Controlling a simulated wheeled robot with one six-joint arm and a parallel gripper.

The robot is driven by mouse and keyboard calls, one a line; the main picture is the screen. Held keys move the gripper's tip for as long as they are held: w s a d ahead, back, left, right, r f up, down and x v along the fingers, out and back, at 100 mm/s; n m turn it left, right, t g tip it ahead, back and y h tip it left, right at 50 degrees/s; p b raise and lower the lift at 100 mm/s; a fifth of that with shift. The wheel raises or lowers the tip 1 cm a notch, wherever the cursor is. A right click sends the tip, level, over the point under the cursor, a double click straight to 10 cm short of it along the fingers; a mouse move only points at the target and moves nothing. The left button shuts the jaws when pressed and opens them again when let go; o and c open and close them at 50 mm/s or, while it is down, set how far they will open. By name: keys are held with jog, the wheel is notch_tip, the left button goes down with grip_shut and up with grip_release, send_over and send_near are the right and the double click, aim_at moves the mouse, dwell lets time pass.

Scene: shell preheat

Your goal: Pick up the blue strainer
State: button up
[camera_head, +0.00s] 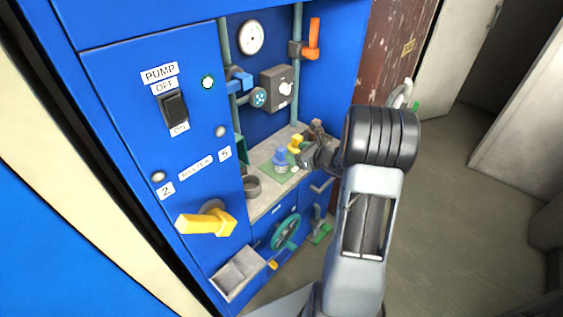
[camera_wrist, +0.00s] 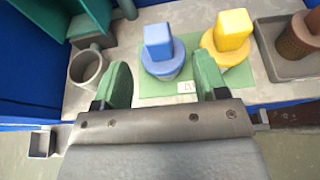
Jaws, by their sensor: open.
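The blue strainer (camera_wrist: 160,55) has a square blue top over a round body and stands upright on a green mat (camera_wrist: 155,90) on the grey counter. In the head view the blue strainer (camera_head: 281,160) shows just left of my gripper. In the wrist view my gripper (camera_wrist: 163,82) is open, its two green fingers apart and empty. In the head view my gripper (camera_head: 306,158) is partly hidden by my arm.
A similar yellow piece (camera_wrist: 233,38) stands close to the right of the strainer. A grey mug (camera_wrist: 86,68) is at left, and a grey tray (camera_wrist: 283,66) with a brown piece (camera_wrist: 300,38) is at right. The blue cabinet (camera_head: 185,60) rises behind the counter.

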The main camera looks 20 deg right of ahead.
aim_at(283, 150)
jog(key=shift+a+x, duration=0.1)
jog(key=shift+x, duration=1.8)
jog(key=shift+a+x, duration=0.15)
jog(key=shift+x, duration=1.75)
jog(key=shift+r, duration=0.1)
jog(key=shift+c, duration=0.3)
grip_shut()
